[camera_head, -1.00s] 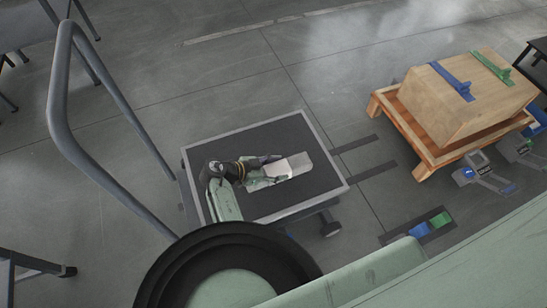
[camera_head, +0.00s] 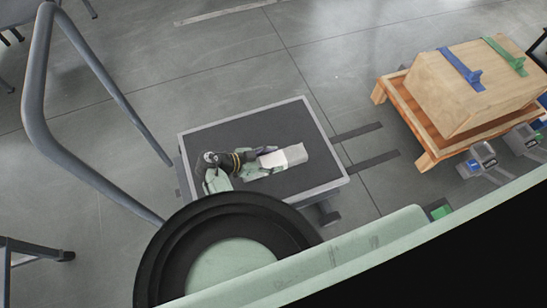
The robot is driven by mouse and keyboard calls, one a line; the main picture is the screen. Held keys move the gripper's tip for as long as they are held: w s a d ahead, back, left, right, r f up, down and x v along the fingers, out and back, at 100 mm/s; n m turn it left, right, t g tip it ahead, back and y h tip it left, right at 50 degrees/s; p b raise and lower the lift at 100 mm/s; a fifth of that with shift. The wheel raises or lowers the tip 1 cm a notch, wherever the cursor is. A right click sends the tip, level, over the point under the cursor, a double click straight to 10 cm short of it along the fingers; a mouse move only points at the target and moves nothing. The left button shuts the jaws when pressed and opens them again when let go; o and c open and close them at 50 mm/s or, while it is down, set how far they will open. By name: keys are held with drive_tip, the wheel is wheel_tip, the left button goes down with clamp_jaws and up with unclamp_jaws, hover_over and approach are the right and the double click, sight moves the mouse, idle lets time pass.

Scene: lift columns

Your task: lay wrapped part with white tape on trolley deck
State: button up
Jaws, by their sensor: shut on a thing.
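The trolley deck (camera_head: 205,133) is a dark rectangular surface with a light grey rim, in the middle of the head view. My gripper (camera_head: 266,161) is over the deck, shut on the left end of the wrapped part (camera_head: 291,154). The part is a pale, whitish block that points to the right. Its held end is partly hidden by the fingers. The white tape cannot be told apart from the pale wrapping at this size. I cannot tell whether the part touches the deck or is held just above it.
The trolley's tall grey handle (camera_head: 36,85) rises at the left. A wooden crate (camera_head: 470,88) with blue and green straps sits on an orange-brown pallet (camera_head: 421,127) at the right. Bare deck lies behind and in front of the part. Open floor lies beyond the trolley.

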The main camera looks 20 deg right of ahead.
drive_tip(key=o, duration=1.7)
drive_tip(key=shift+f, duration=0.1)
drive_tip(key=b+v, duration=0.1)
drive_tip(key=v, duration=1.1)
drive_tip(key=shift+b, duration=0.35)
